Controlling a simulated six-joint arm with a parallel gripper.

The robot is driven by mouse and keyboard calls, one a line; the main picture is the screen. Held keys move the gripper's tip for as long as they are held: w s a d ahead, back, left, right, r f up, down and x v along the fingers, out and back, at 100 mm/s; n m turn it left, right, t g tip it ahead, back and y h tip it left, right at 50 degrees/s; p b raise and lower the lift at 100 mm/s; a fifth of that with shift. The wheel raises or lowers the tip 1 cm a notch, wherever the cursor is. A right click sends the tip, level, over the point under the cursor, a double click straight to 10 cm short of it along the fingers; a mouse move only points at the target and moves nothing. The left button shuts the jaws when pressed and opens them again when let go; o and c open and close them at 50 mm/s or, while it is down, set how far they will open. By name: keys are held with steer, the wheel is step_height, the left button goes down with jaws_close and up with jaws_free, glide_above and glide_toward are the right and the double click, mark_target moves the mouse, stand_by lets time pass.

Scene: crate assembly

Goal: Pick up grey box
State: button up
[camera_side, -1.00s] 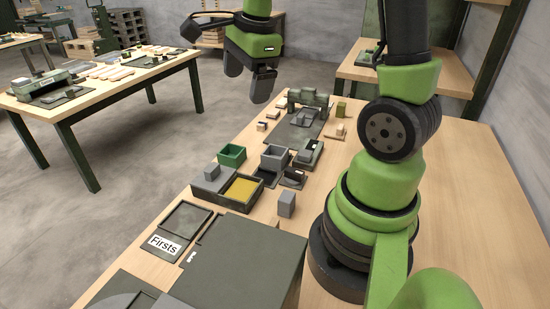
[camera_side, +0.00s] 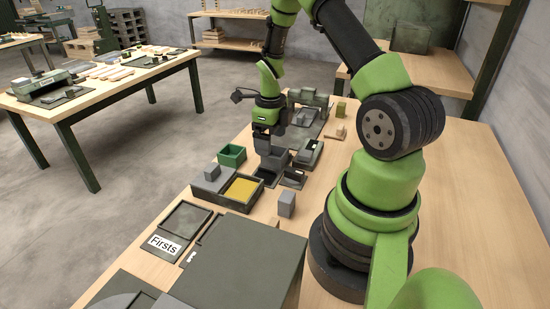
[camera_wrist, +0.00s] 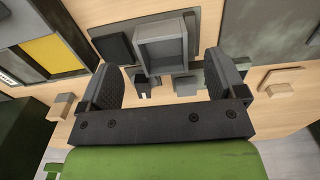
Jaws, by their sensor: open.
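The grey box (camera_side: 279,156), open-topped, stands on the table beside the tray in the side view. It also shows in the wrist view (camera_wrist: 147,60), top centre, with its open side facing the camera. My gripper (camera_side: 272,146) is right above the grey box in the side view and partly hides it. In the wrist view my gripper (camera_wrist: 163,72) is open, with one finger on each side of the box's near edge. I see gaps between the fingers and the box; nothing is held.
A green box (camera_side: 232,154) stands just left. A tray (camera_side: 226,205) with a yellow compartment is in front. A grey block (camera_side: 287,204) stands on the table to the right of the tray. A dark green device (camera_side: 308,97) stands behind. The table's right side is clear.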

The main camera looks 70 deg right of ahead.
step_height(320, 180, down, 4)
steer(key=shift+d+r, duration=0.1)
steer(key=shift+r, duration=0.1)
steer(key=shift+c, duration=0.2)
steer(key=c, duration=1)
steer(key=shift+c, duration=0.2)
